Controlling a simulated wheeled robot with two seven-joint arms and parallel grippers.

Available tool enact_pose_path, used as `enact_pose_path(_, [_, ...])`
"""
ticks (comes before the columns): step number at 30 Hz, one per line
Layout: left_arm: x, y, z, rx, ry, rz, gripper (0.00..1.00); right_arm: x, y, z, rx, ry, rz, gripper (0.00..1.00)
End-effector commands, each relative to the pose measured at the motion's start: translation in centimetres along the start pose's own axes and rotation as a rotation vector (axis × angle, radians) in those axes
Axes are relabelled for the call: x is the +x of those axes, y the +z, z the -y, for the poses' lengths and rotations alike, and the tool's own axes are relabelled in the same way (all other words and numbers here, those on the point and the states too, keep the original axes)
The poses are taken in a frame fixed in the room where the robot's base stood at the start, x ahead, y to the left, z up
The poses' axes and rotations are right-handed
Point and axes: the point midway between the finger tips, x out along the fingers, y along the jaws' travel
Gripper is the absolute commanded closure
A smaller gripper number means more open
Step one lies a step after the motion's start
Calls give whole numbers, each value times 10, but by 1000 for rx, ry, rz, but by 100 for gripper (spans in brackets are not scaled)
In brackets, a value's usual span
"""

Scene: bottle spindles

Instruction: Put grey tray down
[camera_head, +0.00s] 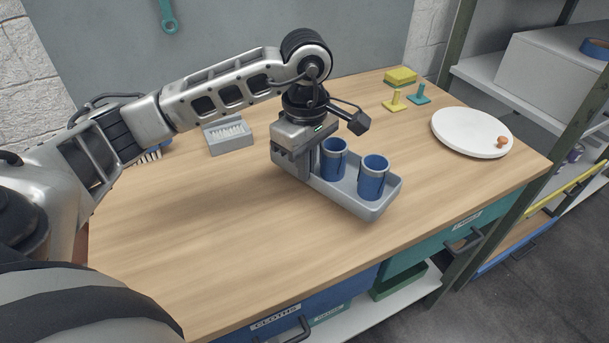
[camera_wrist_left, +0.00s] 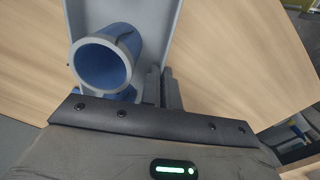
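The grey tray (camera_head: 343,202) is over the right middle of the wooden worktop in the head view, with two blue cups standing in it, a left cup (camera_head: 333,160) and a right cup (camera_head: 373,180). My left gripper (camera_head: 313,168) is at the tray's left end and appears shut on its wall. In the left wrist view the tray (camera_wrist_left: 153,30) extends away from the fingers (camera_wrist_left: 165,88), with one blue cup (camera_wrist_left: 104,62) seen from above. I cannot tell whether the tray's underside touches the worktop. My right gripper is not in view.
A grey box with bristles (camera_head: 229,137) stands left of the tray. A white round board (camera_head: 471,132) with a small orange-brown knob lies at the right. Yellow and teal pieces (camera_head: 396,101) and a yellow sponge (camera_head: 400,76) are at the back. The front left worktop is clear.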

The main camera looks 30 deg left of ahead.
Motion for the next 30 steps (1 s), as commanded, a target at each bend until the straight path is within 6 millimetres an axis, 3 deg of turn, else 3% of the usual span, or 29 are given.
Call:
enact_pose_path(3, [10,-8,-3,-4,-3,-1,100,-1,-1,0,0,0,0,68])
enact_pose_path(9, [36,-7,-3,0,-2,0,100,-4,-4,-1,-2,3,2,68])
enact_pose_path(21, [44,-8,-4,0,2,-1,100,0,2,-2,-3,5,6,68])
enact_pose_path(24, [43,-8,-3,0,0,-1,75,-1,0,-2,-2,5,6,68])
enact_pose_path(30, [43,-8,-3,0,0,-1,75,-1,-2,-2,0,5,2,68])
